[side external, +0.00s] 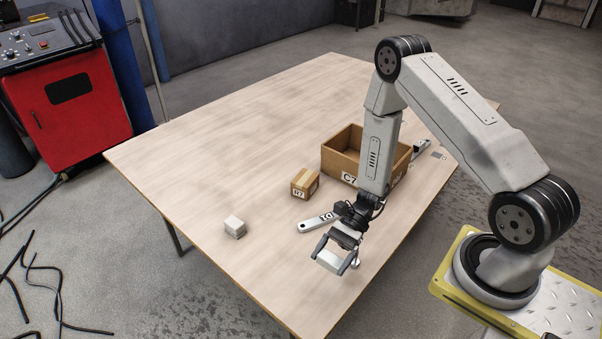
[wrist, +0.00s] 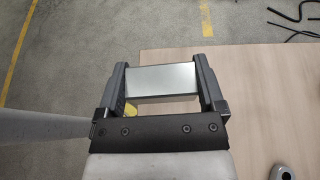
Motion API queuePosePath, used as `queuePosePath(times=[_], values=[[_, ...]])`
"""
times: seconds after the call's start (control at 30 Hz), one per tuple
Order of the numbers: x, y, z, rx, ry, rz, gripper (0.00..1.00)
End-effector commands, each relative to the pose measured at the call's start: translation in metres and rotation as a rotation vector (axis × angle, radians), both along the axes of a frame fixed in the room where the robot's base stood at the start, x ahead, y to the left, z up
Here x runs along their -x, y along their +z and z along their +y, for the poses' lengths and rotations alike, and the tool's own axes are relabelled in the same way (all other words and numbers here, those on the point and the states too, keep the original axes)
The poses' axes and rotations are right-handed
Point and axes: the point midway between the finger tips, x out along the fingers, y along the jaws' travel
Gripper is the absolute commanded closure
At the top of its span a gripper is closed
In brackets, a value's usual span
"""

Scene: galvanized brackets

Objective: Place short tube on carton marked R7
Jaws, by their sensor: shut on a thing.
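My gripper (side external: 334,256) is shut on a grey metal piece with flat faces, which looks like the short tube (side external: 328,263). In the wrist view, the tube (wrist: 161,80) lies crosswise between both fingers of the gripper (wrist: 160,66). Its ends are hidden by the fingers. It appears to be held above the table near its front edge. The small brown carton marked R7 (side external: 304,184) stands on the table behind and left of my gripper, apart from it. Its top looks closed and bare.
A larger open carton marked C7 (side external: 341,163) stands behind R7, partly hidden by my arm. A pale block (side external: 234,227) sits to the left. The table's left side (side external: 190,150) is clear.

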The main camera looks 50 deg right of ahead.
Motion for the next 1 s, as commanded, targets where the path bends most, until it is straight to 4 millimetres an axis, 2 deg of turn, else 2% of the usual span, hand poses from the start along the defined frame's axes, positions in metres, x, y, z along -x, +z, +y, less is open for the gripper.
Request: queuePosePath(times=[0.27,0.47,0.7,1.0], values=[[-0.018,0.003,-0.012,0.0,-0.105,-0.001,0.73],[-0.05,0.011,-0.04,0.0,-0.318,-0.002,0.73],[-0.095,0.027,-0.099,0.0,-0.661,-0.003,0.73],[-0.128,0.052,-0.181,-0.001,-1.052,-0.003,0.73]])
